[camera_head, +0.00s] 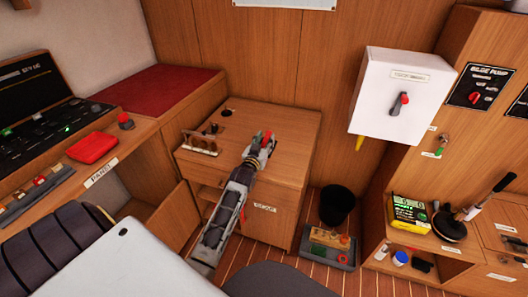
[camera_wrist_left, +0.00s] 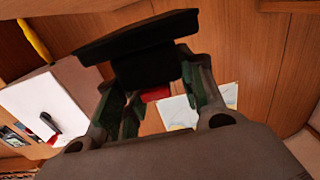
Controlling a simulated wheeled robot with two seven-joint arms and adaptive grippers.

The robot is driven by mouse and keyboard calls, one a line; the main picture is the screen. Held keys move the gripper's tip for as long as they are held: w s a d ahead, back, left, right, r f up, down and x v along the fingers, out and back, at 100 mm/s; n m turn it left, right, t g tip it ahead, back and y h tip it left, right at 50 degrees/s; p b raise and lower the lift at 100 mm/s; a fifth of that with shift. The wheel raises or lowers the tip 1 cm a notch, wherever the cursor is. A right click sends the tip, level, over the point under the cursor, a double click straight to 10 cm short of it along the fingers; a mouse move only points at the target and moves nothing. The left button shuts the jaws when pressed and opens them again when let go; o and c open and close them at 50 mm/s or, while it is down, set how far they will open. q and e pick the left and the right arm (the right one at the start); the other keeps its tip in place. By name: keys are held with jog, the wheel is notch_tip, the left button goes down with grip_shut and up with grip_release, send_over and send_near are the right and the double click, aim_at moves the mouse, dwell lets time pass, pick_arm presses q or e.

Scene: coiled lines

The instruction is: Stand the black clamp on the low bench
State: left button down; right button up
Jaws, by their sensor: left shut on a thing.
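The black clamp (camera_wrist_left: 145,48) is in the left wrist view, between the fingers of my left gripper (camera_wrist_left: 150,85). It looks like a dark bar with a block below it; a small red part shows under it. In the head view my left gripper (camera_head: 263,143) is shut over the top of the low wooden bench (camera_head: 290,122), near its middle. There the clamp is small and mostly hidden by the fingers, with a red spot at the tips. I cannot tell whether it touches the bench top. My right gripper is not in view.
A small wooden rack (camera_head: 200,143) stands on the bench's left edge. A white switch box (camera_head: 402,95) hangs on the wall at right. A black bin (camera_head: 336,204) and a tray of small items (camera_head: 328,252) are on the floor. The bench's back right top is clear.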

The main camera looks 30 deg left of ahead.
pick_arm(q)
jog(key=shift+f, duration=0.85)
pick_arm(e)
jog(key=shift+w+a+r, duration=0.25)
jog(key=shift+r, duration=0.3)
pick_arm(q)
jog(key=shift+f, duration=0.15)
jog(key=shift+f, duration=0.3)
jog(key=shift+f+b, duration=0.35)
jog(key=shift+f, duration=1.3)
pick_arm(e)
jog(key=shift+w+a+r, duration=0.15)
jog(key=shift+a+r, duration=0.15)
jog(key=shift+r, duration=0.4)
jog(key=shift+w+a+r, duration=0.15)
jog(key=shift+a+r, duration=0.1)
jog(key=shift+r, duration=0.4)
pick_arm(q)
jog(key=shift+b, duration=0.3)
jog(key=c, duration=0.9)
grip_release()
jog(key=shift+f, duration=0.2)
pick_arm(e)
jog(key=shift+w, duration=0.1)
